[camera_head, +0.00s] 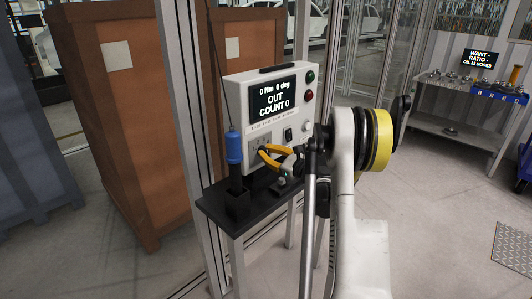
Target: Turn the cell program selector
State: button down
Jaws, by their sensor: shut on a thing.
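The control box (284,102) is light grey and stands on a black shelf. Its screen (273,98) reads "0 Nm 0 deg", "OUT" and "COUNT 0". My gripper (264,150), with yellow-orange fingers, reaches in from the right to the lower left of the box's front. It is shut on a small part there, which I take to be the cell program selector; the fingers largely hide it. Its pointer and marks cannot be made out. A small black switch (288,135) is on the front to the right of the fingers.
A blue-topped tool (234,147) stands upright in a black holder left of the box. The black shelf (218,203) sits on metal posts. Brown cabinets (125,110) stand at left. A workbench (462,94) with parts and a sign is at right. Floor between is clear.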

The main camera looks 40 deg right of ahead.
jog(key=c, duration=1.4)
grip_release()
jog(key=shift+s, duration=0.1)
jog(key=s, duration=0.8)
jog(key=s+d, duration=0.1)
jog(key=s, duration=0.2)
jog(key=shift+s, duration=0.4)
